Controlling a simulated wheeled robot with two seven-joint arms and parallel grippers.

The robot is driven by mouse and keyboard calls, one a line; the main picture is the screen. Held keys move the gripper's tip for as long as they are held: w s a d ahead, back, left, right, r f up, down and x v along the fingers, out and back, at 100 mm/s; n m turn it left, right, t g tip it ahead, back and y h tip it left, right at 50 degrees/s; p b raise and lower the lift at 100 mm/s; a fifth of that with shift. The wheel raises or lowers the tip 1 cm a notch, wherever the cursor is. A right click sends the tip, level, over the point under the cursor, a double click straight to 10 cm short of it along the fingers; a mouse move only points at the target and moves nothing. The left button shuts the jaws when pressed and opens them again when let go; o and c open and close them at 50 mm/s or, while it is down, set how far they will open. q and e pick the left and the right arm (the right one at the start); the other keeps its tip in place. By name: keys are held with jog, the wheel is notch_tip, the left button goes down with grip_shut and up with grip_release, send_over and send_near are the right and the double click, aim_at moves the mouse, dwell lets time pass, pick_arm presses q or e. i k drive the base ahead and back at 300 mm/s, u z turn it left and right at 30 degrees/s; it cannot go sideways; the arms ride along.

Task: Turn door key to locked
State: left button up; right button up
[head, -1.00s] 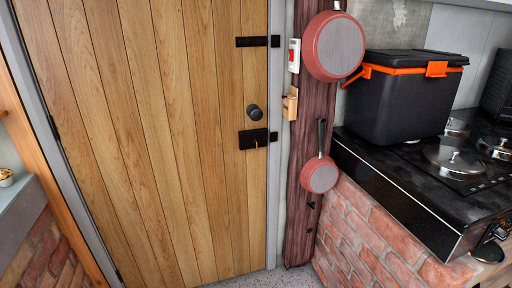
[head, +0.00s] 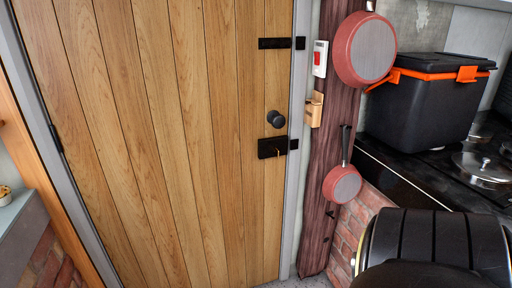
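The wooden plank door (head: 170,140) stands shut in its grey frame in the head view. Near its right edge is a black lock plate (head: 268,149) with a small brass-coloured key (head: 278,154) at its right part. The key is too small to tell how it is turned. A round black knob (head: 277,119) sits just above the plate, and a black bolt (head: 275,43) is higher up. Neither gripper shows.
Two red pans (head: 364,50) (head: 342,184) hang on the dark wooden post right of the door. A black box with orange handles (head: 421,98) stands on the black stove (head: 395,180) above a brick plinth (head: 350,225). The space before the door is clear.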

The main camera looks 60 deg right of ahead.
aim_at(276, 151)
jog(key=i, duration=0.35)
jog(key=z, duration=1.05)
